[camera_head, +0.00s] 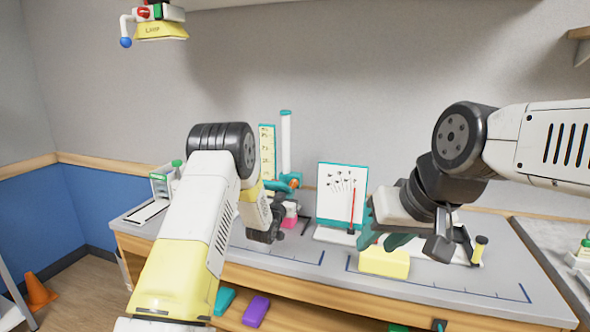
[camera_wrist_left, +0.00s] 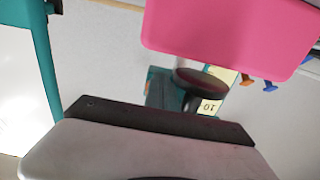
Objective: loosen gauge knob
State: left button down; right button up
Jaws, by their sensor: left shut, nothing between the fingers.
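The gauge stands at the back of the bench, with a white column (camera_head: 286,140) capped in teal and a yellow scale (camera_head: 267,150). A dark round knob (camera_wrist_left: 203,80) shows in the left wrist view near a scale label. My left gripper (camera_head: 284,188) is shut with nothing in it, close in front of the gauge. Teal parts overlap there, so I cannot tell whether it touches the knob. A pink piece (camera_head: 290,213) is just below and looms large in the left wrist view (camera_wrist_left: 230,35). My right gripper (camera_head: 385,232) looks open and empty over a yellow block (camera_head: 385,262).
A teal-framed white board (camera_head: 342,192) with a red pointer stands right of the gauge. A white device (camera_head: 160,188) is at the bench's left end. The bench's front right (camera_head: 470,283) is clear.

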pick_arm(q)
jog(key=shift+d, duration=0.15)
dwell(0.4)
jog(key=shift+f, duration=0.35)
jog(key=shift+s, duration=0.15)
jog(key=shift+v, duration=2.9)
jog(key=shift+s, duration=0.1)
